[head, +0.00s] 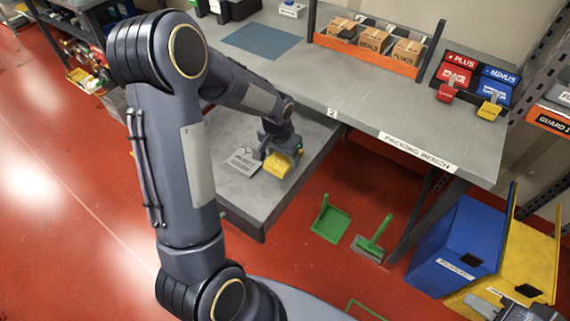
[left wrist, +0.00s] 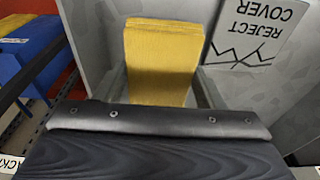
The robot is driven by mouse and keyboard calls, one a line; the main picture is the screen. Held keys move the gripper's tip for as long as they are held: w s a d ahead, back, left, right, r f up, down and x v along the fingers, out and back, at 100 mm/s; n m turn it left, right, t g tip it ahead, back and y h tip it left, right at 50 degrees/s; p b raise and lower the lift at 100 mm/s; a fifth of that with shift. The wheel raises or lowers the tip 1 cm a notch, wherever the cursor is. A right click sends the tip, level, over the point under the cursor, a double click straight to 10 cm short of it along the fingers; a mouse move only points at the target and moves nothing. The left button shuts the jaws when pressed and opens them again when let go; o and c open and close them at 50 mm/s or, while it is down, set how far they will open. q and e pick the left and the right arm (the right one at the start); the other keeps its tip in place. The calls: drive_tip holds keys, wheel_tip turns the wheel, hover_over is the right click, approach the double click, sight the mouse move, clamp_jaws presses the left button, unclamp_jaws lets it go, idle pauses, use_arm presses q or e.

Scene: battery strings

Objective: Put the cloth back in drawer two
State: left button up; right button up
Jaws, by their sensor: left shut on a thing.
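The yellow cloth (head: 278,166) is folded and held by my left gripper (head: 270,151) in the head view, over the grey drawer (head: 238,205) that is pulled out under the bench. The number 2 is on the bench edge above the drawer. In the left wrist view the cloth (left wrist: 162,62) sits between the fingers of my left gripper (left wrist: 162,88). I cannot tell whether the cloth touches the drawer floor. My right gripper (head: 490,306) shows only in part at the bottom right corner, and its jaws are unclear.
A "REJECT COVER" sheet (head: 242,161) lies in the drawer, left of the cloth. The packing bench (head: 350,95) stands above. A green dustpan (head: 330,221) and brush (head: 373,236) lie on the red floor. Blue (head: 445,245) and yellow (head: 528,255) bins stand at the right.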

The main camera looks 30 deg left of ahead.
sight(284, 160)
use_arm(q)
drive_tip(key=f, duration=0.1)
drive_tip(key=d+f, duration=0.1)
drive_tip(key=f, duration=0.1)
drive_tip(key=shift+f, duration=0.55)
drive_tip(key=shift+f, duration=0.1)
drive_tip(key=o, duration=1)
